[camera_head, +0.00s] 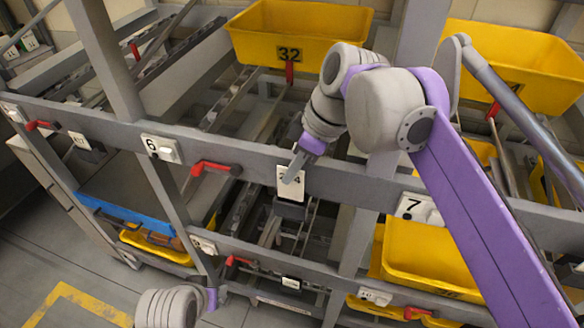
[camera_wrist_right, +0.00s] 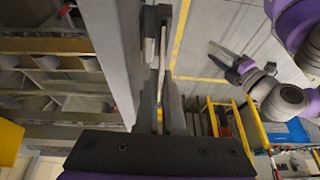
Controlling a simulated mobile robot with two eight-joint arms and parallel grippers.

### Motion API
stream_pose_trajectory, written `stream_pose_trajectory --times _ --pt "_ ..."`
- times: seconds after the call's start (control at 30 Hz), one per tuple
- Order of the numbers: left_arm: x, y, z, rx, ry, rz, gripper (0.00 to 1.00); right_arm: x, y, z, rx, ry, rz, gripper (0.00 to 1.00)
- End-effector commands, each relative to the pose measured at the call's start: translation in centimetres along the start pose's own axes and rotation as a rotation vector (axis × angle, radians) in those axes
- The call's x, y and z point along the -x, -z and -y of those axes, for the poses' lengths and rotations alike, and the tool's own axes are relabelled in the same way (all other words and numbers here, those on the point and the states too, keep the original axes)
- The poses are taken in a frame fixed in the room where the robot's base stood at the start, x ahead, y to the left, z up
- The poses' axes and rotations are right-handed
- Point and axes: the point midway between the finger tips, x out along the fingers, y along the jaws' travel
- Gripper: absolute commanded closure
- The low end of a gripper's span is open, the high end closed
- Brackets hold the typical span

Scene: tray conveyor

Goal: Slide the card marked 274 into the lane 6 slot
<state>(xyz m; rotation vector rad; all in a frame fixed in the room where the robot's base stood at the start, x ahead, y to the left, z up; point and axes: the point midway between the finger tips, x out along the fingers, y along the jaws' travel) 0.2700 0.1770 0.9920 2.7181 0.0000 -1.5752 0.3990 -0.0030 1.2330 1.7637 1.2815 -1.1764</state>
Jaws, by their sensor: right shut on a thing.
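The card (camera_head: 290,187) is pale, and its number is partly covered by a finger; a 2 and a 4 show. My right gripper (camera_head: 301,162) is shut on its upper part and holds it roughly upright at the front beam. A dark holder (camera_head: 291,210) is right below the card, between the 6 plate (camera_head: 152,144) and the 7 plate (camera_head: 411,206). I cannot tell whether the card's lower edge is in it. In the right wrist view the fingers (camera_wrist_right: 161,75) are nearly together. My left gripper (camera_head: 212,298) is low, far below the card; its jaws are unclear.
A grey beam (camera_head: 250,160) crosses the rack. A red lever (camera_head: 215,167) sits left of the card. A yellow tote marked 32 (camera_head: 255,45) stands above, and a yellow tote (camera_head: 430,262) is at lower right. A blue tray (camera_head: 120,207) is at left. Floor at lower left is free.

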Motion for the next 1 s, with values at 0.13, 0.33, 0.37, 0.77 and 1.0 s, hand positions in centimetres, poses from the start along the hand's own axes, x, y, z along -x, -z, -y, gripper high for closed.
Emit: stream_pose_trajectory --times 0.13,0.33,0.37,0.77,1.0 --pt "-0.2 -0.3 0.0 0.000 0.000 0.003 0.50 -0.5 -0.2 0.0 0.000 0.001 0.000 1.00" --pt "-0.4 -0.6 0.0 0.000 0.000 0.006 0.50 -0.9 -0.4 0.0 0.000 0.001 0.000 1.00" --pt "-0.4 -0.7 0.0 0.000 0.000 0.007 0.50 -1.0 -0.4 0.0 0.000 0.001 0.000 1.00" --pt "-0.8 -1.2 0.0 0.000 0.000 0.013 0.50 -1.9 -0.8 0.0 0.000 0.000 0.000 1.00" --pt "-1.1 -1.6 0.0 0.000 0.000 0.016 0.50 -2.5 -1.0 0.0 0.000 0.000 0.000 1.00"
